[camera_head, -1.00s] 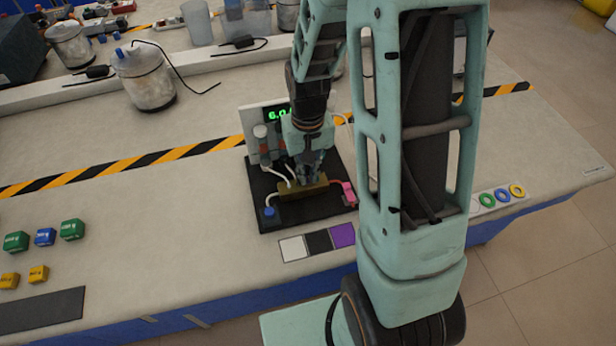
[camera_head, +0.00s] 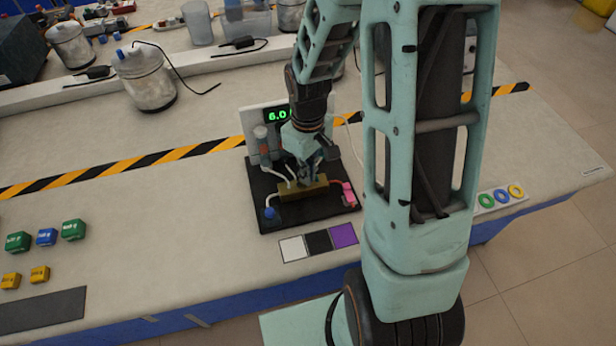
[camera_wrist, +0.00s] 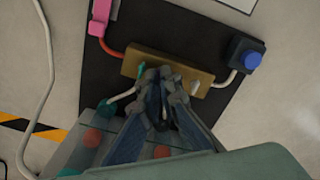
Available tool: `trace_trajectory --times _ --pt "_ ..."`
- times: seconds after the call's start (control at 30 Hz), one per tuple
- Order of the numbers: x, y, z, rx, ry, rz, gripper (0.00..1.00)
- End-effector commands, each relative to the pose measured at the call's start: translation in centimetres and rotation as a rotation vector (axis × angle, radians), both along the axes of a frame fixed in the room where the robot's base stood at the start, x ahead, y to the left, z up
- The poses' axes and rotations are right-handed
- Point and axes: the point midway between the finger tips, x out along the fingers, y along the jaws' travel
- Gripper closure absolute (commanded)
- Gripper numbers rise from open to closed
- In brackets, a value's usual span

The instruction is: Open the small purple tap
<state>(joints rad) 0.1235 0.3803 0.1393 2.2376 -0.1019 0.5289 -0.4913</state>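A brass block (camera_head: 303,188) lies on the black board (camera_head: 325,210) of a small rig; it also shows in the wrist view (camera_wrist: 150,64). My gripper (camera_head: 308,176) points down at this block. In the wrist view its fingertips (camera_wrist: 163,82) are close together at the block's edge, and whether they grip anything there is unclear. A small teal piece (camera_wrist: 142,67) and a pale lever (camera_wrist: 195,88) show on the block beside the fingers. I cannot make out a purple tap; it may be hidden behind the fingers.
A blue button (camera_head: 269,212) sits left of the block, and a pink part (camera_head: 348,192) with a red tube sits right. A panel with a green display (camera_head: 279,115) stands behind. White, black and purple squares (camera_head: 343,235) lie in front.

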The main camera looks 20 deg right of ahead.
Motion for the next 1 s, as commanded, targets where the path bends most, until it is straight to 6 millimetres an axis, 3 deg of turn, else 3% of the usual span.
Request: trace_trajectory --times 0.37,0.8,1.0 --pt "-0.03 -0.01 0.02 0.000 0.001 0.040 1.00" --pt "-0.10 -0.03 0.24 0.001 0.002 0.580 1.00" --pt "-0.06 0.01 -0.04 0.000 0.001 0.631 1.00"
